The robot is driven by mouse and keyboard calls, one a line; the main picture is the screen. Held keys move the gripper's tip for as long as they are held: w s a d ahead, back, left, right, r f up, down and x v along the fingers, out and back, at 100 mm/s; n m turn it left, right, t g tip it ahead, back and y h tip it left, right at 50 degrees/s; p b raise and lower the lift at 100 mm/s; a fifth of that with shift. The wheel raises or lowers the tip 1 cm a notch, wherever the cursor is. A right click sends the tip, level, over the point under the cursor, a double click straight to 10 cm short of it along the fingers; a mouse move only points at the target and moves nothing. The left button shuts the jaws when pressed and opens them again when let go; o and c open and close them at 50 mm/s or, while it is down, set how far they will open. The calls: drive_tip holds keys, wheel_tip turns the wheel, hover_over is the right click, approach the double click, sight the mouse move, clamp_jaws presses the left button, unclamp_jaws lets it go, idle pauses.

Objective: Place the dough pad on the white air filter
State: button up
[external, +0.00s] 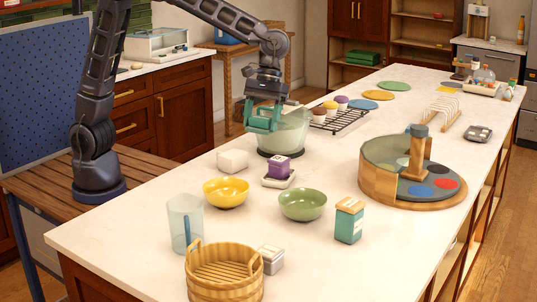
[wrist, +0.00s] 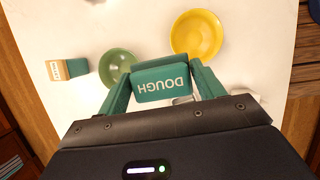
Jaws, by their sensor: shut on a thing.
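My gripper (external: 262,125) is shut on the teal dough pad (wrist: 161,82), whose white DOUGH lettering reads upside down in the wrist view. The pad is held above the counter between the two teal fingers. In the external view the pad is hard to tell from the fingers. A plain white block (external: 232,160) lies on the counter below and left of my gripper; it may be the white air filter, but I cannot be sure. A small pale patch shows just beyond the pad in the wrist view, mostly hidden.
A pale green mixing bowl (external: 290,135) overlaps my gripper in the external view. A purple box (external: 281,166), a yellow bowl (external: 226,192) and a green bowl (external: 302,204) stand nearby. A teal canister (external: 349,221) and a wooden turntable (external: 425,200) stand to the right.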

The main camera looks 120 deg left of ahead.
drive_tip(key=s+a+r, duration=0.2)
drive_tip(key=s+a, duration=0.8)
drive_tip(key=s, duration=0.1)
hover_over(226, 154)
drive_tip(key=a, duration=0.2)
drive_tip(key=shift+m, duration=0.3)
drive_tip(key=f, duration=1.8)
drive_tip(key=shift+s+d+f, duration=0.15)
drive_tip(key=shift+d+f, duration=0.05)
drive_tip(key=shift+f, duration=0.2)
drive_tip(key=shift+f, duration=0.1)
drive_tip(key=o, duration=1)
drive_tip(key=shift+c, duration=0.2)
